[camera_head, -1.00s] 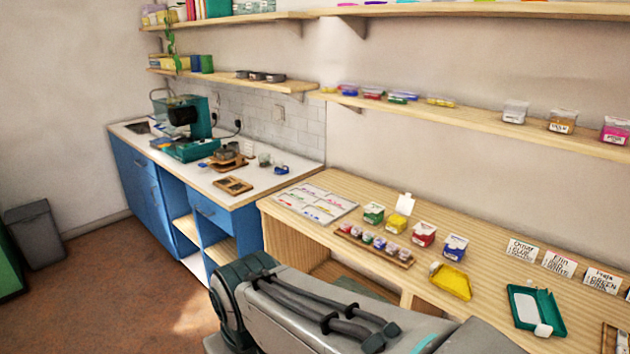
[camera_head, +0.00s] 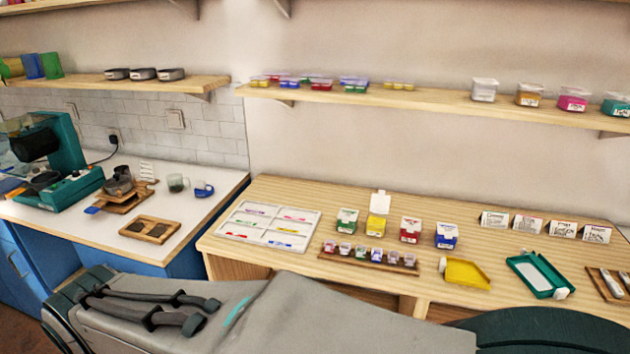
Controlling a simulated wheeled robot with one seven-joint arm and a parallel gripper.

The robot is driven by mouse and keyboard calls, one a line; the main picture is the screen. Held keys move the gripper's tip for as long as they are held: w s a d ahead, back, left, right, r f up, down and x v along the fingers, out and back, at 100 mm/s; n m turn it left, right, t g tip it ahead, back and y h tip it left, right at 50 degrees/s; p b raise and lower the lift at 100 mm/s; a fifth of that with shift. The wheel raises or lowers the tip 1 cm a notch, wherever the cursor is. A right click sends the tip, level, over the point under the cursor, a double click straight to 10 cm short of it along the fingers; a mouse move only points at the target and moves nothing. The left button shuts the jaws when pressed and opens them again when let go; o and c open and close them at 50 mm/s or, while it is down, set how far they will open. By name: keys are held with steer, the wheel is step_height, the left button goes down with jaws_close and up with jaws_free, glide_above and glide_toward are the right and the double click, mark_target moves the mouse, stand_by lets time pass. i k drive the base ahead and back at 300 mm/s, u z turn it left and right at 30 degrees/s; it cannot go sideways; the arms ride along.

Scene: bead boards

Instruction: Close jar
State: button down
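Several small square jars stand in a row on the wooden table (camera_head: 330,207). The green jar (camera_head: 346,222), the red jar (camera_head: 411,231) and the blue jar (camera_head: 446,236) look closed with whitish tops. The yellow jar (camera_head: 377,228) has its white lid (camera_head: 380,202) standing upright at its back, so it is open. My arm crosses the bottom of the view in front of the table. My gripper is not in view.
A wooden rack of small pots (camera_head: 368,256), a yellow tray (camera_head: 467,272), a teal case (camera_head: 540,274) and a white sectioned board (camera_head: 268,226) lie around the jars. Name cards (camera_head: 530,224) stand at the back right. A shelf (camera_head: 420,98) with containers runs above.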

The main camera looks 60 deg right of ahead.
mark_target(380, 203)
steer(key=z, duration=0.7)
steer(key=i, duration=0.75)
steer(key=z, duration=1.2)
steer(key=i, duration=0.3)
steer(key=z, duration=0.3)
